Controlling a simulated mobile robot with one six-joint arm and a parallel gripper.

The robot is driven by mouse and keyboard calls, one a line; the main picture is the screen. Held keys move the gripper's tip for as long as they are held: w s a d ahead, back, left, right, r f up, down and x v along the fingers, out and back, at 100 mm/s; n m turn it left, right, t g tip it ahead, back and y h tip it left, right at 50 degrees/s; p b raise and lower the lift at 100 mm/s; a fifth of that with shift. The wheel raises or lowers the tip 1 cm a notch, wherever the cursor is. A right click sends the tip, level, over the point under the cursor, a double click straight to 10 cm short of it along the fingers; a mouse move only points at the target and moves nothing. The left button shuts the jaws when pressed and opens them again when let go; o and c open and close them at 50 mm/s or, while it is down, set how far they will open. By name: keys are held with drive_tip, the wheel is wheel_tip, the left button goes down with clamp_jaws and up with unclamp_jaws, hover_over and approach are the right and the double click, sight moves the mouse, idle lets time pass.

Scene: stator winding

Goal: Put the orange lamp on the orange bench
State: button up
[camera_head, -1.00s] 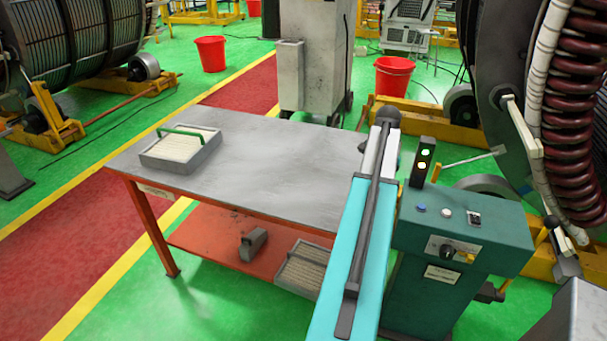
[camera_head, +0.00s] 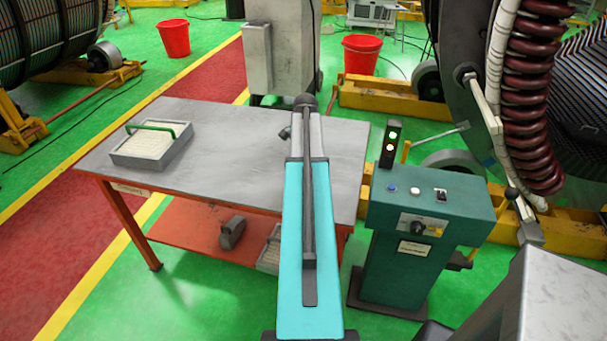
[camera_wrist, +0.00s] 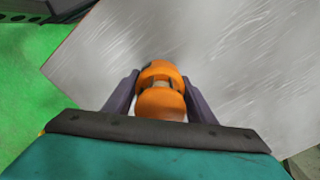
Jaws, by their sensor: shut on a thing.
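The orange lamp (camera_wrist: 160,95) is between the two dark fingers of my gripper (camera_wrist: 160,80) in the wrist view. The gripper is shut on it. The bench (camera_head: 230,140) has a grey metal top and orange legs and lower shelf; its grey top also fills much of the wrist view (camera_wrist: 220,60). In the wrist view the lamp is seen against this top; its height above it is hard to tell. In the head view my arm reaches over the right part of the bench, and it hides the lamp and most of the gripper.
A grey tray with a green handle (camera_head: 150,146) stands on the bench's left part. A grey block (camera_head: 231,233) and another tray (camera_head: 268,255) are on the lower shelf. A green control cabinet (camera_head: 420,235) stands close right of the bench. The bench top's middle is clear.

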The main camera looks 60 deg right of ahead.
drive_tip(key=shift+f, duration=0.2)
drive_tip(key=shift+f+p, duration=0.9)
drive_tip(key=shift+f, duration=0.7)
drive_tip(key=shift+f, duration=0.1)
drive_tip(key=o, duration=1.2)
drive_tip(key=shift+r, duration=0.3)
drive_tip(key=shift+s+r+b, duration=0.1)
drive_tip(key=shift+r+b, duration=1.95)
drive_tip(key=shift+r, duration=3.8)
